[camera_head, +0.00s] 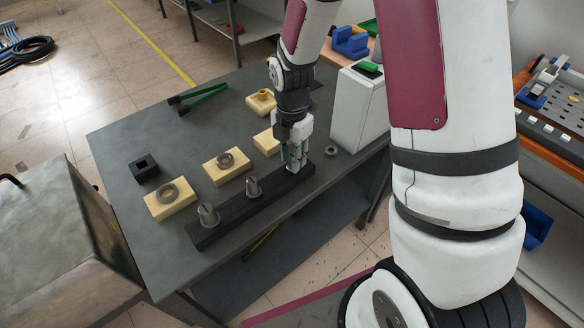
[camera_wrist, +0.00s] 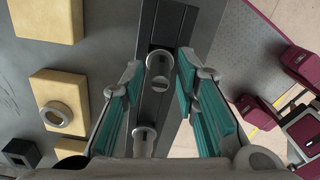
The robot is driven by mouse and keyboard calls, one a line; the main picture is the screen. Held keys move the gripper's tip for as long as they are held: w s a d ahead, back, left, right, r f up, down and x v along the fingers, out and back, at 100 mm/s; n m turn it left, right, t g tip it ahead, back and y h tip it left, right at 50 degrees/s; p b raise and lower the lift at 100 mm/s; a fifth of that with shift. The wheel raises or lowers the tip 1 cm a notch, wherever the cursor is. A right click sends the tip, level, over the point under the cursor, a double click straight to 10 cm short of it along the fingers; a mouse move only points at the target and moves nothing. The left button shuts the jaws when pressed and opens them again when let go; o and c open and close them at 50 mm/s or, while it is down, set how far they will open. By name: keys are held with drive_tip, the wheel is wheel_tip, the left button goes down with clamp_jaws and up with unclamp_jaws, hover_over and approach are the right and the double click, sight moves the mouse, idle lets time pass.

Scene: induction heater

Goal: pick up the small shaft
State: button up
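The small shaft (camera_wrist: 159,68) stands in the dark rail (camera_wrist: 180,22). In the wrist view its round metal head shows between my fingertips, with a gap on each side. My gripper (camera_wrist: 161,78) is open, with one teal-padded finger on each side of the rail. In the head view my gripper (camera_head: 294,164) points down at the right part of the rail (camera_head: 228,226) and mostly hides the small shaft. Two larger shafts stand in the rail to the left: a middle one (camera_head: 252,188) and a big one (camera_head: 208,214). The middle one also shows low in the wrist view (camera_wrist: 143,137).
Yellow blocks (camera_head: 226,168), some with rings, lie behind the rail on the grey table (camera_head: 120,140). A black square piece (camera_head: 145,168) lies at the left. A white box (camera_head: 358,108) stands right of my gripper. A small ring (camera_head: 331,150) lies near it.

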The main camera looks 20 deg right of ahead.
clamp_jaws()
drive_tip(key=shift+r, duration=0.15)
